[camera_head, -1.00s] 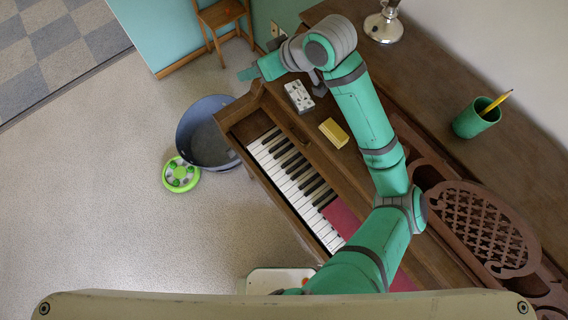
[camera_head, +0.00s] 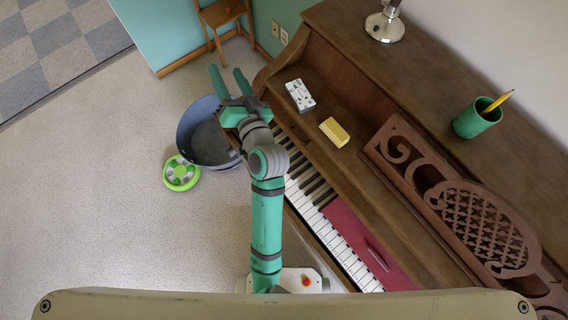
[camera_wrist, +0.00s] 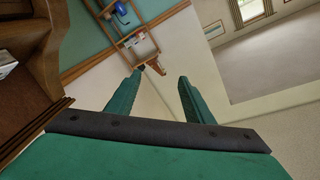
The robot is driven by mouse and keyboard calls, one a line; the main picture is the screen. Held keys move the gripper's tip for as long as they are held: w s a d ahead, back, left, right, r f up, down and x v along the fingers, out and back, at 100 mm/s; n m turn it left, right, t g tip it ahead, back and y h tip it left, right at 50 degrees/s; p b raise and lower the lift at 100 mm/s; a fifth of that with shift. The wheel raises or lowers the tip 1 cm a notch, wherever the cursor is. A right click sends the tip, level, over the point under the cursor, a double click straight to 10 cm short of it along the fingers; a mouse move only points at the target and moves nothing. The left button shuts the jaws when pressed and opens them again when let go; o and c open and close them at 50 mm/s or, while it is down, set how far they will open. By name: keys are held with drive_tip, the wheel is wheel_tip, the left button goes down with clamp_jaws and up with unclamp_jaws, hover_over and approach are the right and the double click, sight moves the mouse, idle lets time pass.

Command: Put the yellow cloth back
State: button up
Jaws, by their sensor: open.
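A small yellow block-like piece (camera_head: 334,131), which may be the folded yellow cloth, lies on the wooden piano top (camera_head: 350,165) above the keys. My gripper (camera_head: 226,70) is open and empty. It is raised near the left end of the piano, left of the yellow piece and apart from it, with its fingers pointing away from me. In the wrist view the two fingers (camera_wrist: 160,77) are spread with nothing between them. The yellow piece does not show in that view.
A white patterned box (camera_head: 299,95) lies beside the yellow piece. A red cover (camera_head: 365,245) lies over part of the keys. A green pencil cup (camera_head: 477,119) and lamp base (camera_head: 384,27) stand farther back. A grey-blue tub (camera_head: 205,150), green toy (camera_head: 181,173) and wooden chair (camera_head: 222,14) are left.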

drive_tip(key=s+d+f+m+h, duration=0.2)
drive_tip(key=s+d+f+h, duration=0.15)
drive_tip(key=s+f, duration=0.45)
drive_tip(key=s+d+f+m+h, duration=0.1)
drive_tip(key=s+d+f+h, duration=0.3)
drive_tip(key=s, duration=0.6)
drive_tip(key=s+d+n, duration=0.2)
drive_tip(key=s+d, duration=0.1)
drive_tip(key=s, duration=0.6)
drive_tip(key=s+d+f+n+g, duration=0.1)
drive_tip(key=s+d+n, duration=0.2)
drive_tip(key=s, duration=0.6)
drive_tip(key=shift+d+n, duration=0.3)
drive_tip(key=shift+d, duration=0.05)
drive_tip(key=shift+f, duration=0.1)
